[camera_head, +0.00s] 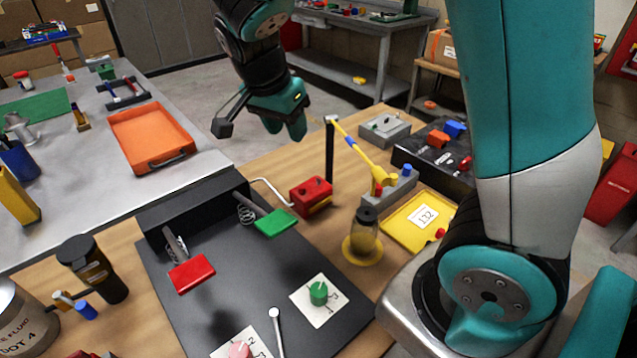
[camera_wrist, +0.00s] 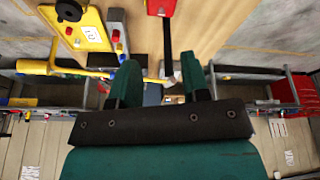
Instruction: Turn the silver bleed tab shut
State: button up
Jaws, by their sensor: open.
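My gripper (camera_head: 285,128) is open and empty in the head view, in the air left of a black post (camera_head: 329,150). In the wrist view its two teal fingers (camera_wrist: 157,68) stand apart, with the post top and the pale end of a yellow bar (camera_head: 352,145) seen between and beyond them. I cannot tell for sure which part is the silver bleed tab. A small silvery piece sits on a grey box (camera_head: 372,137) right of the post, apart from my gripper; its turn position is unclear.
A red block (camera_head: 311,197) stands at the post's foot. A black pedal board (camera_head: 215,290) lies in front. An orange tray (camera_head: 140,128) is on the left table.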

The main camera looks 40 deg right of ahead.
aim_at(318, 178)
jog(key=d+f, duration=0.2)
jog(key=f, duration=0.3)
jog(key=w+d+f+m+p, duration=0.1)
jog(key=d+f, duration=0.2)
jog(key=f, duration=0.3)
jog(key=w+d+f+m+p, duration=0.1)
jog(key=d+f, duration=0.2)
jog(key=f, duration=0.3)
jog(key=shift+d+h, duration=0.1)
jog(key=shift+h, duration=0.2)
grip_shut()
jog(key=shift+w+m+g+b, duration=0.1)
jog(key=shift+m+g+b, duration=0.2)
jog(key=shift+m+b, duration=0.3)
jog(key=shift+r, duration=0.1)
